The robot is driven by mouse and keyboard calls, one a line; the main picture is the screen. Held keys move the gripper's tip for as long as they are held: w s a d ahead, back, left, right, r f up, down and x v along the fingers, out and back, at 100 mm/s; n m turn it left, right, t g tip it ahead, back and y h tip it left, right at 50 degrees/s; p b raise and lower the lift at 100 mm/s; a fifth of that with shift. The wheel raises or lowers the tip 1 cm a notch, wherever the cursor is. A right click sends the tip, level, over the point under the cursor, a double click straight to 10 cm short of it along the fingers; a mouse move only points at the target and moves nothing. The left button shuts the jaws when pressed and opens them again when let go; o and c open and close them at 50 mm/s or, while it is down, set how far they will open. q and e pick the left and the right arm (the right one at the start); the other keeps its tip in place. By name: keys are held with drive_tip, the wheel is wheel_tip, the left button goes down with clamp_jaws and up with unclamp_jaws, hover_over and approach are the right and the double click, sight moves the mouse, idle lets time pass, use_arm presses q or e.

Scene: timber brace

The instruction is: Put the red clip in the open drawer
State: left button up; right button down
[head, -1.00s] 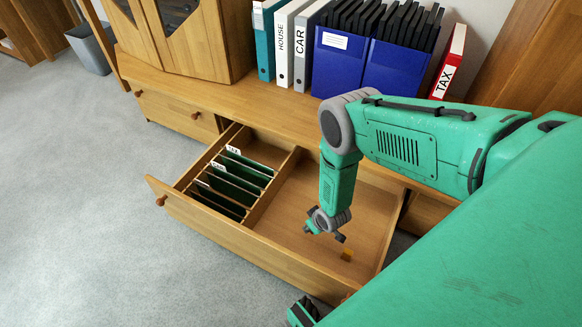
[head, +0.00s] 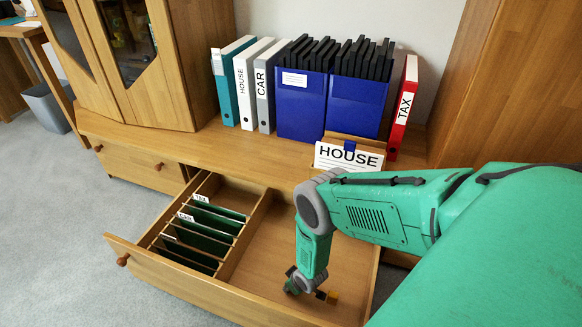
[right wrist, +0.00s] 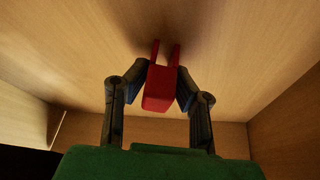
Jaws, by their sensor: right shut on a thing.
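The red clip (right wrist: 159,88) is between the fingers of my right gripper (right wrist: 160,80) in the right wrist view. The gripper is shut on it, with the two prongs pointing away from the wrist toward the pale wood drawer floor. Whether the prongs touch the floor I cannot tell. In the head view my right gripper (head: 303,288) is low inside the right compartment of the open drawer (head: 268,252); the red clip is hidden there. My left gripper is out of view.
The left compartment holds green hanging files (head: 205,230). A HOUSE card (head: 349,157), blue boxes (head: 303,105) and binders (head: 403,108) stand on the cabinet top above.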

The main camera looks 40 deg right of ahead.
drive_tip(key=shift+f, duration=0.1)
drive_tip(key=c, duration=1.4)
unclamp_jaws()
drive_tip(key=shift+a, duration=0.1)
drive_tip(key=shift+o, duration=0.2)
drive_tip(key=p+v, duration=0.6)
drive_tip(key=v, duration=0.6)
drive_tip(key=shift+r+p, duration=0.2)
drive_tip(key=shift+p, duration=0.2)
drive_tip(key=s+a+r+g+p, duration=0.1)
drive_tip(key=s+r, duration=0.4)
drive_tip(key=r, duration=0.7)
drive_tip(key=s+a+r+g+p, duration=0.1)
drive_tip(key=s+a+r+p, duration=0.2)
drive_tip(key=r, duration=0.9)
drive_tip(key=s+a+r+g+p, duration=0.2)
drive_tip(key=s+r+p, duration=0.5)
drive_tip(key=r, duration=0.6)
drive_tip(key=shift+s+a, duration=0.2)
drive_tip(key=shift+s, duration=0.2)
